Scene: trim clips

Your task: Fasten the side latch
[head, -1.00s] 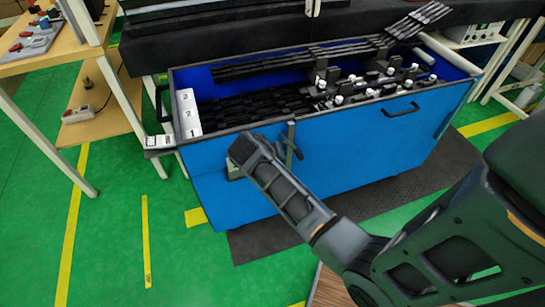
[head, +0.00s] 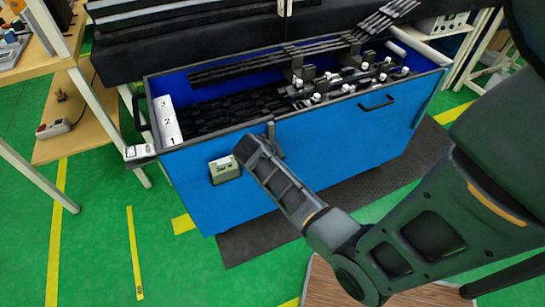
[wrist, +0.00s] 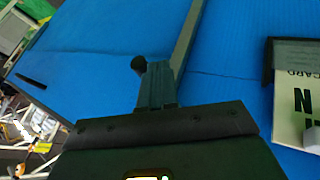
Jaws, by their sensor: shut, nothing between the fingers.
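The side latch is on the front wall of the blue crate (head: 330,150). Its upright grey bar (head: 270,132) shows just above my wrist in the head view, with the lower part largely hidden. In the wrist view the bar (wrist: 188,35) runs down to my fingertips, and a dark round knob (wrist: 138,64) sits just left of them. My gripper (wrist: 160,72) is shut and empty, close to the wall at the latch. I cannot tell whether it touches the bar or knob. In the head view my fingers are hidden behind my wrist.
A small card holder (head: 225,169) on the crate wall is left of my wrist; it is at the right in the wrist view (wrist: 294,95). A black handle (head: 376,103) is further right. Black trim strips (head: 235,105) fill the crate. Green floor (head: 95,230) is clear at left.

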